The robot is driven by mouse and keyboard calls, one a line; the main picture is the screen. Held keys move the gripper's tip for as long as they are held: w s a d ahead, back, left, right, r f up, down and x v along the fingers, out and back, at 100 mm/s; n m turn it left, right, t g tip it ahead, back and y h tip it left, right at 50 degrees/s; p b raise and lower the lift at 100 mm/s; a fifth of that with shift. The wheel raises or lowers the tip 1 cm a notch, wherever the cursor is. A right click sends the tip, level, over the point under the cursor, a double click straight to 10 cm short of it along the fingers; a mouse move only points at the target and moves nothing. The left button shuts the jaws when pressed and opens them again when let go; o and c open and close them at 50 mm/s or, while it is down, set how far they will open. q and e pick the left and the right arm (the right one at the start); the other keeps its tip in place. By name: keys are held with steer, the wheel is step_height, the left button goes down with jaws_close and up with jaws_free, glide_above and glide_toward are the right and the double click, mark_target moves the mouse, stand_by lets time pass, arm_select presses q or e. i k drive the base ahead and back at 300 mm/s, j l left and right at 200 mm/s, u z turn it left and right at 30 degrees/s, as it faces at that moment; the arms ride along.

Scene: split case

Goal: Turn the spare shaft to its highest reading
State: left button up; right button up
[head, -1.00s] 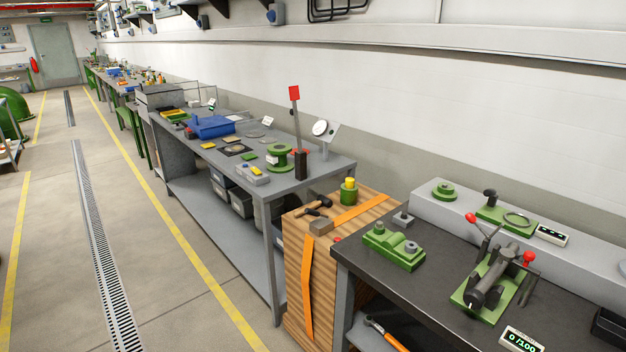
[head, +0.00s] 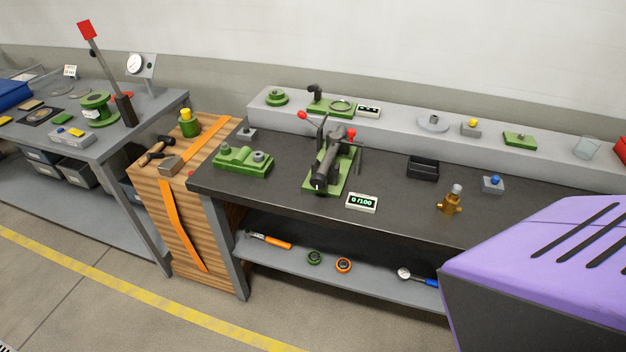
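A dark grey shaft-like cylinder (head: 326,164) lies in a green fixture (head: 345,184) on the dark-topped bench. It has levers with red knobs at its far end. A small white display (head: 362,203) in front of it reads 0/100. I cannot tell whether this cylinder is the spare shaft. A green block (head: 243,160) with two round fittings sits to its left. A brass fitting (head: 450,202) stands to its right. Neither of my grippers is in view.
The dark bench top (head: 285,165) has open room around the fixture. A black tray (head: 423,167) lies to the right. A raised grey ledge (head: 395,125) runs behind. A wooden block stand (head: 185,210) and a second grey bench (head: 165,110) stand left.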

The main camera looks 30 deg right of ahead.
mark_target(318, 181)
steer(key=z, duration=1.4)
